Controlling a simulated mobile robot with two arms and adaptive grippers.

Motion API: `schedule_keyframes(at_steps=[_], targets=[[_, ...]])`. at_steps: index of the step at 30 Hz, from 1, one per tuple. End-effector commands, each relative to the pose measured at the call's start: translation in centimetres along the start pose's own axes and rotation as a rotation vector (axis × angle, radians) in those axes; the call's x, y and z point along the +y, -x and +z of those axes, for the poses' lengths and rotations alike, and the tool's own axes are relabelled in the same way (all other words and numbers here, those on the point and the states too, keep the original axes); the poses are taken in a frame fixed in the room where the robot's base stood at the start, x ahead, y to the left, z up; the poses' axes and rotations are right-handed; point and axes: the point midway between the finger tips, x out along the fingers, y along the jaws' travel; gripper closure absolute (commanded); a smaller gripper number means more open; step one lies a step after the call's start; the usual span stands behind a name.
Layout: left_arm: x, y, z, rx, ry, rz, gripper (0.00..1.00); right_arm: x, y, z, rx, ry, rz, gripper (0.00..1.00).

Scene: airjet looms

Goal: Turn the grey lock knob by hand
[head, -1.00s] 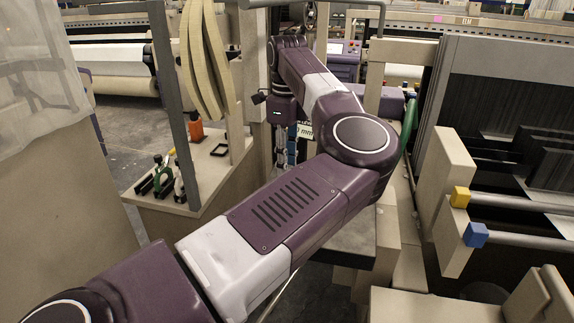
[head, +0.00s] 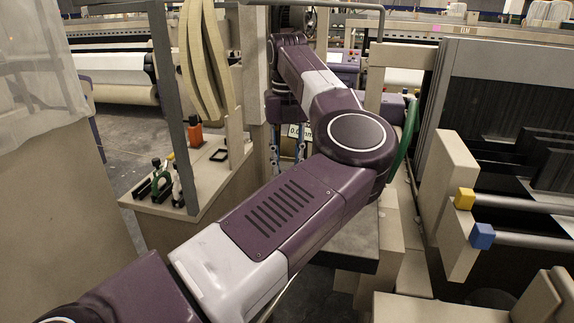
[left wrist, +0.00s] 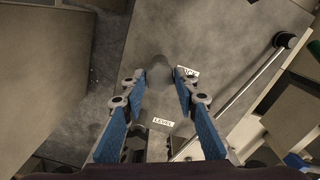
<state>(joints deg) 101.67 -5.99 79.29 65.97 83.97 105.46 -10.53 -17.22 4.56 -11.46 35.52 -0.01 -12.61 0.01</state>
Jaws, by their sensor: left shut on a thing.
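The grey lock knob (left wrist: 159,74) is a dark rounded knob on a grey panel in the left wrist view. My left gripper (left wrist: 160,84) has its two blue fingers on either side of the knob, shut on it at the tips. A small white label, partly covered, sits just right of the knob, and a "LEVEL" label (left wrist: 163,122) lies below it. In the head view my left gripper (head: 288,156) shows only partly behind my arm, and the knob is hidden there. My right gripper is in neither view.
A long bar with a round black end (left wrist: 284,40) stands to the right in the left wrist view. In the head view, a small bench (head: 210,172) with tools is left of my arm. Loom rods with yellow (head: 464,198) and blue (head: 481,236) ends are at right.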

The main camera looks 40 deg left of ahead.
Motion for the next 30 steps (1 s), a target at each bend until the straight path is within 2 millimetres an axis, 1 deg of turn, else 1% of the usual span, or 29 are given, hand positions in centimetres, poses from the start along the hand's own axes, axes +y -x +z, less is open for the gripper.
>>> schedule_keyframes(at_steps=[2, 3, 6, 14, 24, 30], targets=[[0.0, -0.1, 0.0, 0.002, 0.001, 0.000, 0.90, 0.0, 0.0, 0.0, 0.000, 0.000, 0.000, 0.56], [0.0, -0.1, 0.0, 0.002, 0.002, 0.000, 0.68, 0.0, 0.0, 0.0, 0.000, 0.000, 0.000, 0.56], [0.0, -0.1, 0.0, 0.002, 0.003, 0.000, 0.59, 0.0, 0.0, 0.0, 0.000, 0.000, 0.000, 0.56], [0.0, 0.1, 0.0, 0.001, 0.004, 0.000, 0.59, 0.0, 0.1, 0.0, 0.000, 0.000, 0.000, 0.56], [0.0, 2.0, 0.0, 0.000, 0.004, 0.000, 0.59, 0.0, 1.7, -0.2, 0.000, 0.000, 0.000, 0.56], [0.0, 2.0, 0.0, 0.000, 0.004, 0.001, 0.59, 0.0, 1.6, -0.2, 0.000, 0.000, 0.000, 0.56]])
